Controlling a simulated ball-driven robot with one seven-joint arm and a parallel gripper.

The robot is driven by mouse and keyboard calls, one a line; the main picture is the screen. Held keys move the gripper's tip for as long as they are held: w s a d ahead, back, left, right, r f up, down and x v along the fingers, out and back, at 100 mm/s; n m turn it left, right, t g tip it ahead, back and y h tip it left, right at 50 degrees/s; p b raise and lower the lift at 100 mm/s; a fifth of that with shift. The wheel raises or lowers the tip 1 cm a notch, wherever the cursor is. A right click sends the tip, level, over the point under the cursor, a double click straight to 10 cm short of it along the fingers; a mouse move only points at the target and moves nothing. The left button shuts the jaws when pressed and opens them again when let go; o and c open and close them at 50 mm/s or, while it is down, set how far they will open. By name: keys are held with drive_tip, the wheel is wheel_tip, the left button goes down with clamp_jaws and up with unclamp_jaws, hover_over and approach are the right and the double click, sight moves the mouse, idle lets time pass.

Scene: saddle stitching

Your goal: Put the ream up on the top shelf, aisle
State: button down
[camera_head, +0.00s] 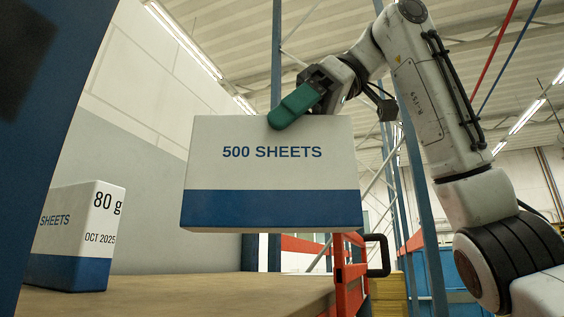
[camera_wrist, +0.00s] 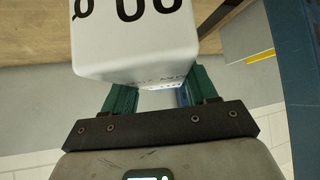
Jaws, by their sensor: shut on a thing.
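A white ream with a blue lower band and "500 SHEETS" on it (camera_head: 270,165) hangs roughly level in the middle of the head view. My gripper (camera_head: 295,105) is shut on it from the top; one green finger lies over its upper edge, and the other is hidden. In the wrist view, the ream's white end (camera_wrist: 135,45) shows between and beyond the green fingers of my gripper (camera_wrist: 162,92). The ream's bottom appears higher than the brown shelf board (camera_head: 190,298); I cannot tell how much of it is over the board.
A second ream marked "80 g" (camera_head: 75,238) stands on the board at the left. A blue upright (camera_head: 45,130) is close at the left edge. A red rail (camera_head: 350,275) with a black handle (camera_head: 379,255) is at the board's right end. Yellow goods (camera_head: 388,295) are behind.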

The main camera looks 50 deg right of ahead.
sight(253, 121)
drive_tip(key=w+a+f, duration=0.2)
drive_tip(key=a, duration=0.1)
drive_tip(key=w+a+f+p, duration=0.1)
drive_tip(key=w+a+f, duration=0.1)
drive_tip(key=w, duration=0.1)
drive_tip(key=w+a+f, duration=0.2)
drive_tip(key=w+a, duration=0.1)
drive_tip(key=shift+w+a, duration=0.2)
drive_tip(key=shift+a, duration=0.1)
drive_tip(key=shift+p+x, duration=0.35)
drive_tip(key=shift+x, duration=0.85)
drive_tip(key=shift+c, duration=1.6)
unclamp_jaws()
drive_tip(key=shift+f, duration=0.15)
drive_tip(key=b+v, duration=0.1)
drive_tip(key=v, duration=1.1)
drive_tip(key=shift+d, duration=0.1)
